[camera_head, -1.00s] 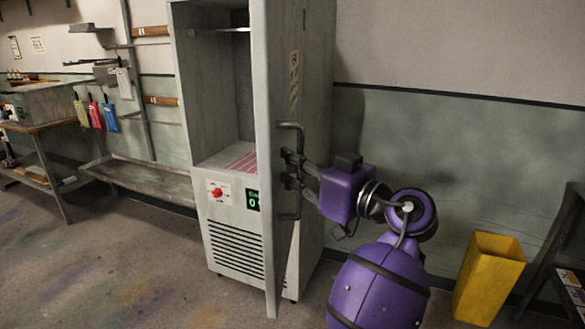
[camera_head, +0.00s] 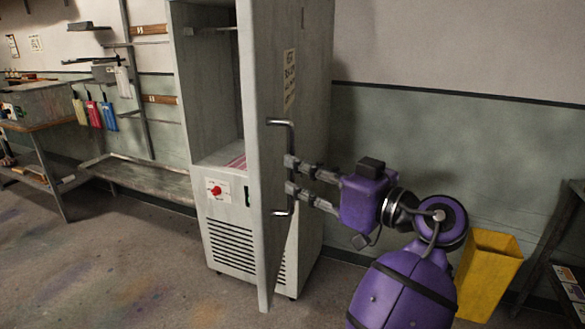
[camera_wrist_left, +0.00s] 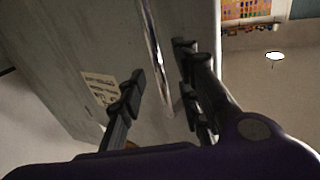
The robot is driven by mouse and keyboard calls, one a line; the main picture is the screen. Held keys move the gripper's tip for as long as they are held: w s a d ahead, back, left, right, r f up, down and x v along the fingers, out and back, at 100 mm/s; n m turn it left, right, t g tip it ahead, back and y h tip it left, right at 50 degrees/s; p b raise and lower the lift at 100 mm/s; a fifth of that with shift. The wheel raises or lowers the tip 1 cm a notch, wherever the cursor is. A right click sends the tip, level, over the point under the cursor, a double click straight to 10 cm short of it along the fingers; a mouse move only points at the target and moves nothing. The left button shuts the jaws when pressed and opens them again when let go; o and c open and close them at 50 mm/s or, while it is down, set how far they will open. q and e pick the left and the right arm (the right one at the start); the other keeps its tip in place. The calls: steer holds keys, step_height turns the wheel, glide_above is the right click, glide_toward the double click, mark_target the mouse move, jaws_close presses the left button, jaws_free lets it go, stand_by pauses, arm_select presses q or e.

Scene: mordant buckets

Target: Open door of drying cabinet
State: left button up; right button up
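The drying cabinet (camera_head: 206,95) is pale grey and tall. Its door (camera_head: 255,180) stands ajar at the right side, with the interior showing to its left. A vertical bar handle (camera_head: 292,140) is on the door's outer face; it also shows in the left wrist view (camera_wrist_left: 156,55). My left gripper (camera_head: 290,175) is at the handle's middle, its fingers apart, one above the other. In the left wrist view the open gripper (camera_wrist_left: 160,85) has the bar between or just beyond its fingertips; I cannot tell whether they touch. My right gripper is not in view.
A yellow bin (camera_head: 488,275) stands by the wall at the right, near my arm. A dark shelf (camera_head: 560,260) is at the right edge. A bench (camera_head: 140,180) and a work table (camera_head: 45,125) are at the left. Floor in front of the cabinet is clear.

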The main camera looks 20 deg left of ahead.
arm_select(q)
steer(key=v, duration=0.7)
steer(key=shift+d, duration=0.4)
steer(key=shift+s, duration=0.1)
